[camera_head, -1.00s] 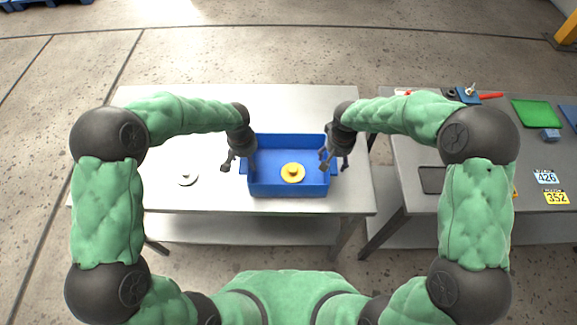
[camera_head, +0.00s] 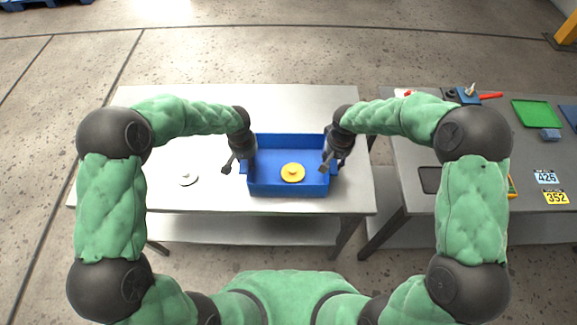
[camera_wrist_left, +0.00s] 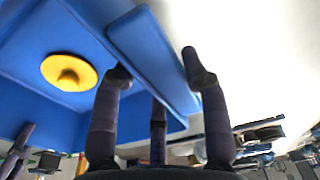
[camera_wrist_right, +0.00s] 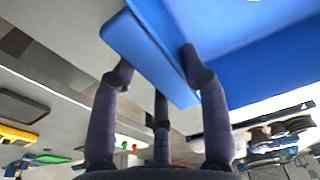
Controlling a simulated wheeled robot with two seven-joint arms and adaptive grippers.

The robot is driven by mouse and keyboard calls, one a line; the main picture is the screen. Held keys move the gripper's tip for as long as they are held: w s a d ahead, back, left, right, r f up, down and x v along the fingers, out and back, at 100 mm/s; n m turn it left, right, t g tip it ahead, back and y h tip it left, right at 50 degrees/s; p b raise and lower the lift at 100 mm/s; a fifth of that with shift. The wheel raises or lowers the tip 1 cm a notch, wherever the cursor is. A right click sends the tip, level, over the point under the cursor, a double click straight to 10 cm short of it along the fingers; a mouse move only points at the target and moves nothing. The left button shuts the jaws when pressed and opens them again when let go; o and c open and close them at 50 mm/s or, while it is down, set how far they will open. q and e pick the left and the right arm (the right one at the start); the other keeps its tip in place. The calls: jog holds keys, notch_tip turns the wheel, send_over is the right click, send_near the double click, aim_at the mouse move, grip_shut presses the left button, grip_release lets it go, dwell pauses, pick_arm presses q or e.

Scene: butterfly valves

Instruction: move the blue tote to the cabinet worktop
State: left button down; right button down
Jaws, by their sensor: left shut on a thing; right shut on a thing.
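The blue tote (camera_head: 270,188) stands on the left, light grey table, near its front right part. A yellow round piece with a raised knob (camera_head: 292,172) lies inside it; it also shows in the left wrist view (camera_wrist_left: 70,72). My left gripper (camera_head: 235,166) is shut on the tote's left handle ledge; in the left wrist view its fingers straddle that blue ledge (camera_wrist_left: 150,60). My right gripper (camera_head: 333,163) is shut on the right ledge, which shows between its fingers in the right wrist view (camera_wrist_right: 150,60). I cannot tell whether the tote's bottom touches the table.
A white round piece (camera_head: 188,179) lies on the left table (camera_head: 220,105). Right across a gap, a grey worktop (camera_head: 415,155) holds a green tray (camera_head: 536,113), a dark flat tray (camera_head: 430,179), number plates (camera_head: 547,177) and a red-handled item (camera_head: 490,96). The left table's back is clear.

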pick_arm(q)
jog(key=shift+r, duration=0.1)
pick_arm(e)
jog(key=shift+r, duration=0.1)
